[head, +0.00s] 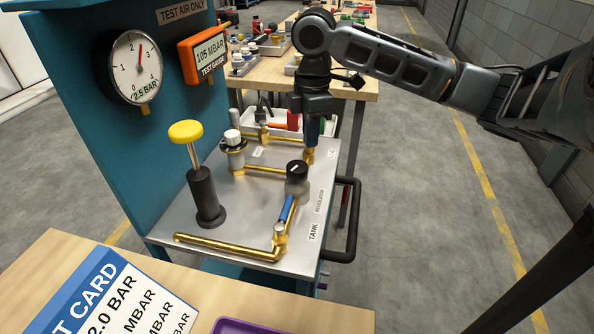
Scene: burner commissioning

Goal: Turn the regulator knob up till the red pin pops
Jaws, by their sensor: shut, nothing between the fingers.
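The regulator knob (297,169) is black with a white pointer mark. It sits on a grey body on the metal bench panel, beside the label "REGULATOR". My gripper (313,118) points down behind the knob, apart from it, above a brass fitting (308,155). It is shut and empty; its fingertips are hard to make out against a blue part there. A round dial gauge (135,67) has a red needle between 2 and 3 and the text "2.5 BAR". The orange test gauge (203,55) reads 105 MBAR. I cannot make out a red pin.
A yellow-topped pump (206,197) stands left of the knob, with a white-capped fitting (233,143) behind it. A blue-handled valve (286,211) is in front of the knob. A black rail (354,220) runs along the right edge. Open floor lies to the right.

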